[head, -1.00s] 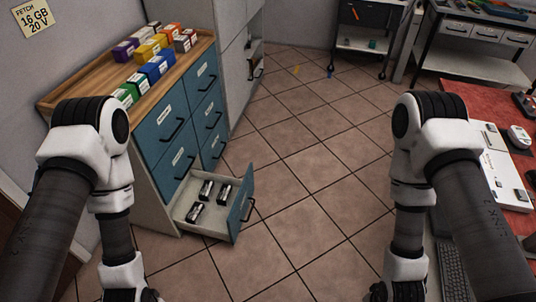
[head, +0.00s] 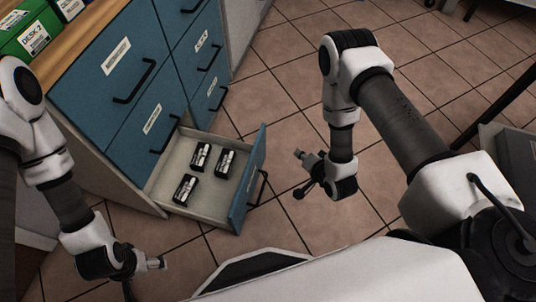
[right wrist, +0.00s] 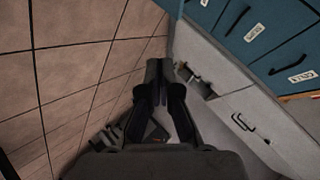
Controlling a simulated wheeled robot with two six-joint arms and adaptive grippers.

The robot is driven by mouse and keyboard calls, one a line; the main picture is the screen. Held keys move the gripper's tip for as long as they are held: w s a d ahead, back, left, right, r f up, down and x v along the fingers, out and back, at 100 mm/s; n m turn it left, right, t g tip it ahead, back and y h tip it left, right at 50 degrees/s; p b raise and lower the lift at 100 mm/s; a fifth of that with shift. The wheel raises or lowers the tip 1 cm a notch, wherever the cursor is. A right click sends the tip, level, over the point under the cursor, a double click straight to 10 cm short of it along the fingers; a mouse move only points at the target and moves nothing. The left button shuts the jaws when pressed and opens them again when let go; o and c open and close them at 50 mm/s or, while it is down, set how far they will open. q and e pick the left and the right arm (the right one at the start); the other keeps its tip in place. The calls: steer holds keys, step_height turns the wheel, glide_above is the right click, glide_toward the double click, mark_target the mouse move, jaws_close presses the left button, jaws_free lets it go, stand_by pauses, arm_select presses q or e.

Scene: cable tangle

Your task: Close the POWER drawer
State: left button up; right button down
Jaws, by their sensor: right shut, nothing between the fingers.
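An open drawer (head: 215,205) sticks out from the bottom of a blue-fronted cabinet (head: 105,65). I take it for the POWER drawer; the label on its front is turned away. Its blue front (head: 250,180) with a dark bar handle (head: 260,188) faces right. Several black cells (head: 225,162) lie inside. My right gripper (head: 303,173) is just right of the handle, apart from it. In the right wrist view its fingers (right wrist: 158,70) are together and empty. My left gripper (head: 148,264) is low at the left, in front of the drawer; its finger opening is unclear.
The cabinet's other drawers look shut, with bar handles and small labels. Tiled floor (head: 290,95) is clear to the right of the drawer. A dark-legged table (head: 500,100) stands at the far right.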

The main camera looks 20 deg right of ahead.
steer(key=w+f+m+t+y+b, duration=0.1)
steer(key=w+f+m+t+b, duration=0.15)
steer(key=f+b, duration=0.35)
steer(key=w+f+m+t+y+b, duration=0.1)
steer(key=w+f+m+t+b, duration=0.2)
steer(key=f+b, duration=0.4)
arm_select(q)
step_height(320, 180, down, 30)
steer(key=b, duration=1.2)
steer(key=shift+b, duration=0.35)
arm_select(e)
steer(key=w+a+t, duration=0.1)
steer(key=w+a, duration=0.3)
steer(key=w, duration=0.7)
steer(key=shift+w+a+r+m, duration=0.3)
steer(key=shift+a+r+m, duration=0.05)
steer(key=shift+r, duration=0.1)
arm_select(q)
steer(key=shift+w+r, duration=0.1)
arm_select(e)
steer(key=shift+t, duration=0.25)
